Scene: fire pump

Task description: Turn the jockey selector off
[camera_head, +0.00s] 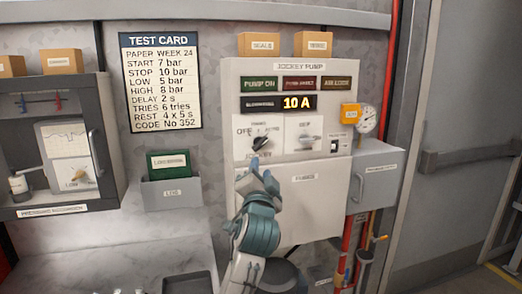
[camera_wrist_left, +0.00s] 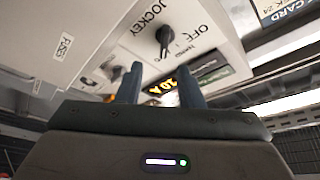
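The jockey selector (camera_head: 262,143) is a black knob on the white jockey pump panel (camera_head: 240,95), with OFF printed at its upper left. It also shows in the left wrist view (camera_wrist_left: 165,38), beside the printed words JOCKEY, OFF and HAND. I cannot tell for certain which mark its pointer is on. My left gripper (camera_head: 259,171) is just below the selector, apart from it. In the left wrist view its two fingers (camera_wrist_left: 160,82) stand apart with nothing between them, short of the knob. My right gripper is not in view.
A lit display (camera_head: 297,103) above reads 10 A. A lower cover (camera_head: 305,205) is behind my left arm. A green logbook (camera_head: 170,163) in a grey holder (camera_head: 172,195) is at left, and a gauge (camera_head: 367,118) at right.

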